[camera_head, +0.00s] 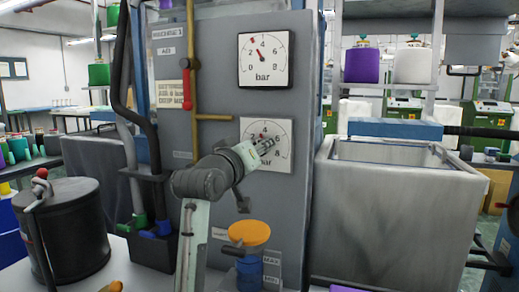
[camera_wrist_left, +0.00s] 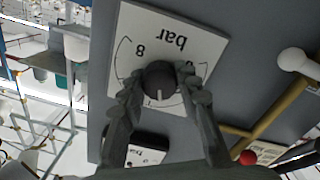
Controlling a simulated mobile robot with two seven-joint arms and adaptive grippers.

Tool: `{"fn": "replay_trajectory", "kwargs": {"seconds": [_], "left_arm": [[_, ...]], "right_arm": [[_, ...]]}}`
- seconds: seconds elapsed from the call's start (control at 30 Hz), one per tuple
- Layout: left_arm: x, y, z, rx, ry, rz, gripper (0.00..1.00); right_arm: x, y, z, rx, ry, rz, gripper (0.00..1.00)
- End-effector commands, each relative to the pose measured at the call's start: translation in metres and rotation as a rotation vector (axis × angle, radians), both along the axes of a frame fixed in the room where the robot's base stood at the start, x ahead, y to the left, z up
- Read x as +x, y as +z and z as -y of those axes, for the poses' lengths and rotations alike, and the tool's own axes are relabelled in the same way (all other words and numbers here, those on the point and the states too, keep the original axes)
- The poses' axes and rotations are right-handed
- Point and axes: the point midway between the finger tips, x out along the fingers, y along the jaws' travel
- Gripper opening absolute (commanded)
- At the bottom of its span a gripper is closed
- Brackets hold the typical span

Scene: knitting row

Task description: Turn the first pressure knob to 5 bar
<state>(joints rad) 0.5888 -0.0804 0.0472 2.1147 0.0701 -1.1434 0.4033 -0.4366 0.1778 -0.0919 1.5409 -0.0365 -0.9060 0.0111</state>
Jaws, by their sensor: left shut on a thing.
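The upper pressure gauge (camera_head: 264,60) is a white square dial marked "bar" on the grey panel, with its red pointer up and left of centre. The lower gauge (camera_head: 283,133) is similar and partly hidden by my left gripper (camera_head: 268,148). In the left wrist view this gauge (camera_wrist_left: 195,45) appears upside down. A dark round knob (camera_wrist_left: 159,82) sits at its middle with a white mark pointing down in that view, towards the top of the dial. My left gripper's fingers (camera_wrist_left: 160,92) close on both sides of the knob. My right gripper is not in view.
Brass pipes with a red handle (camera_head: 187,103) run left of the gauges. An orange-topped knob (camera_head: 249,232) and blue part stand below my arm. A grey tank (camera_head: 395,220) is at the right, and a dark lidded pot (camera_head: 65,235) at the left.

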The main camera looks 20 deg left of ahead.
Motion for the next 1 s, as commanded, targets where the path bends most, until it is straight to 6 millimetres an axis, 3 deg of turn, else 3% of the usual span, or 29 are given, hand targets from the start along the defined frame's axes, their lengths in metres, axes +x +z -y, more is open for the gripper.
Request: {"fn": "replay_trajectory", "kwargs": {"seconds": [0.6,1.0], "left_arm": [[-0.0001,0.0002,-0.0002,0.567,0.000,0.018,0.03],[-0.0001,0.0000,0.0001,0.818,-0.001,0.026,0.03]], "right_arm": [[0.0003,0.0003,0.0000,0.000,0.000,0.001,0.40],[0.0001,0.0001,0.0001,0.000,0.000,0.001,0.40]]}}
